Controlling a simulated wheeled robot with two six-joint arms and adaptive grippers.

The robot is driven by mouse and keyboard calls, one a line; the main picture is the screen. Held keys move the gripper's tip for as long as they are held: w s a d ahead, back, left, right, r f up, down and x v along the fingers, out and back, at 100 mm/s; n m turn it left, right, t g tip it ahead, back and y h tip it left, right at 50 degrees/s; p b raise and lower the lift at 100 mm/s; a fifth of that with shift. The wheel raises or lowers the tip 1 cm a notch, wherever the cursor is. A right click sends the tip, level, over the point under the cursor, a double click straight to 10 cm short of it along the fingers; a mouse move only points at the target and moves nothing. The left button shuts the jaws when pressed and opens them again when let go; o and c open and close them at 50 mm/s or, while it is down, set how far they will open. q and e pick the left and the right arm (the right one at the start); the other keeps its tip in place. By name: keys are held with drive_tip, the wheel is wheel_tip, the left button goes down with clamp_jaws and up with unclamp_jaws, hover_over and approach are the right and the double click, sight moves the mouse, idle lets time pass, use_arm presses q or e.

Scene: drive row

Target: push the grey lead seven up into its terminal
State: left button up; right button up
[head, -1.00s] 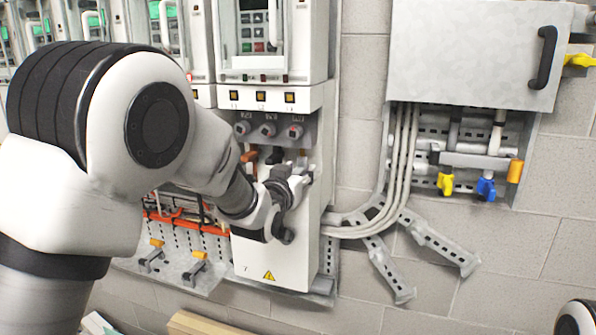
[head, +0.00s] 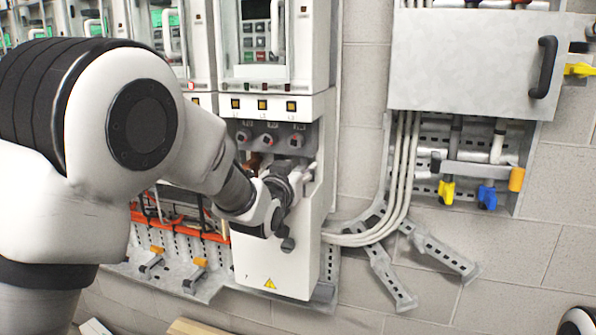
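The unit numbered 7 has a white lower cover (head: 262,262) with a yellow warning triangle. Above it is a grey terminal block (head: 268,140) with a row of three round terminals. My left gripper (head: 287,185) is at the top of the cover, just below the terminals. It hides most of the opening there. I cannot make out the grey lead or what lies between the fingers, nor whether they are open or shut. My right gripper is out of view.
Grey cables (head: 400,180) curve from the unit up to a wall cabinet (head: 470,62). Yellow and blue valve handles (head: 487,197) hang below that cabinet. To the left, a perforated tray (head: 180,275) holds orange-tipped pieces.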

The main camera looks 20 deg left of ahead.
use_arm(q)
drive_tip(key=s, duration=1.2)
drive_tip(key=shift+a, duration=0.2)
drive_tip(key=shift+w, duration=0.1)
